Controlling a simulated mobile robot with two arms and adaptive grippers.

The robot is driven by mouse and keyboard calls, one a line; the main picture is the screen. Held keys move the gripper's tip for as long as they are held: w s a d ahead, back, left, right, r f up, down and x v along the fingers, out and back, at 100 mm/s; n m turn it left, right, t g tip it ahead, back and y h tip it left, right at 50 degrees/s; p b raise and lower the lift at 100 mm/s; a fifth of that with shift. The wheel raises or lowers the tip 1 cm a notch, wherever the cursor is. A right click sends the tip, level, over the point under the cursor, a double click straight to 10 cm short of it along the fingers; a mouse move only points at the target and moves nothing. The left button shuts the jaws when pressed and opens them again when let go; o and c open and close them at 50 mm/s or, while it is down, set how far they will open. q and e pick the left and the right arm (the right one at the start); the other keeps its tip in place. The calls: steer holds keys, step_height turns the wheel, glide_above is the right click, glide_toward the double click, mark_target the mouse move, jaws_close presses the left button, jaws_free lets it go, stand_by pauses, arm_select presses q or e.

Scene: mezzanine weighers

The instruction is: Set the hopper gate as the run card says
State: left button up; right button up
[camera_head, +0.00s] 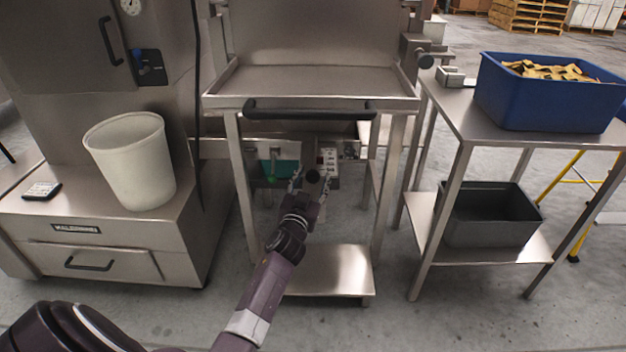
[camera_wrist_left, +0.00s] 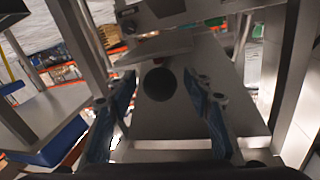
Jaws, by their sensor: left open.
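My left gripper (camera_head: 312,180) reaches under the stainless hopper tray (camera_head: 300,103). Its fingers are open and apart. A dark round knob (camera_head: 313,175) shows between the fingertips. In the left wrist view the round knob (camera_wrist_left: 159,83) sits between the two blue fingers of the gripper (camera_wrist_left: 155,95), with gaps on both sides. Whether the knob belongs to the gate, I cannot tell. A pale plate with small marks (camera_head: 329,158) is just behind and right of the knob; its marks are too small to read. My right gripper is out of view.
A black handle bar (camera_head: 310,109) crosses the tray front above my arm. Stand legs (camera_head: 245,190) flank it. A white bin (camera_head: 133,165) is left, on a cabinet ledge. A blue tub (camera_head: 550,105) and a dark tub (camera_head: 490,222) are on the right table.

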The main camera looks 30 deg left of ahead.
arm_select(q)
steer(key=shift+w+a, duration=0.1)
steer(key=shift+w, duration=0.15)
jaws_close()
stand_by(0.3)
